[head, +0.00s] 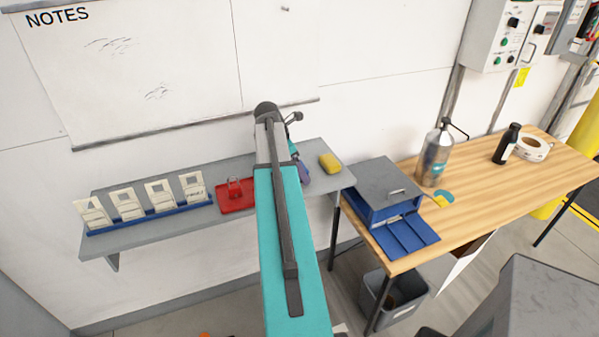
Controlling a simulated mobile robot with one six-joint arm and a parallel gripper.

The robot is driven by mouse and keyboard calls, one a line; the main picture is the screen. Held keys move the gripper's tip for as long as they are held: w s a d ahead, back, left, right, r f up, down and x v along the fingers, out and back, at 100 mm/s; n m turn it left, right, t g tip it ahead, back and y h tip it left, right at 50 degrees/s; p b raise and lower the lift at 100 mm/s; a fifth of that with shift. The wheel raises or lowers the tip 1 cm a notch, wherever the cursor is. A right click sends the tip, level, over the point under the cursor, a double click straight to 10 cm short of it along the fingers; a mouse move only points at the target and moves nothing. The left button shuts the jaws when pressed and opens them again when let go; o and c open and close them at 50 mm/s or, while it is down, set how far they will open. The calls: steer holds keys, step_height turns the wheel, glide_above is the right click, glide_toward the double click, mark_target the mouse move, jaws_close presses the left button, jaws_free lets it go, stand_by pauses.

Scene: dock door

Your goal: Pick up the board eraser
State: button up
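A small yellow block (330,163) with rounded edges lies at the right end of the grey wall shelf (225,208); I cannot tell whether it is the board eraser or a sponge. A blue-purple item (301,170) shows just left of it, mostly hidden behind my teal arm, and I cannot make out what it is. No other thing on the shelf looks clearly like an eraser. My arm rises through the middle of the head view and covers part of the shelf. My gripper is not visible, and nothing shows that it touches the block.
A whiteboard (150,70) hangs above the shelf. A card rack (150,217) and a red tray (236,197) stand on the shelf. At right, a wooden table (500,195) bears a blue-grey box (378,190), a metal bottle (436,155), a black bottle (505,146) and a tape roll (533,148). A bin (400,293) stands below.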

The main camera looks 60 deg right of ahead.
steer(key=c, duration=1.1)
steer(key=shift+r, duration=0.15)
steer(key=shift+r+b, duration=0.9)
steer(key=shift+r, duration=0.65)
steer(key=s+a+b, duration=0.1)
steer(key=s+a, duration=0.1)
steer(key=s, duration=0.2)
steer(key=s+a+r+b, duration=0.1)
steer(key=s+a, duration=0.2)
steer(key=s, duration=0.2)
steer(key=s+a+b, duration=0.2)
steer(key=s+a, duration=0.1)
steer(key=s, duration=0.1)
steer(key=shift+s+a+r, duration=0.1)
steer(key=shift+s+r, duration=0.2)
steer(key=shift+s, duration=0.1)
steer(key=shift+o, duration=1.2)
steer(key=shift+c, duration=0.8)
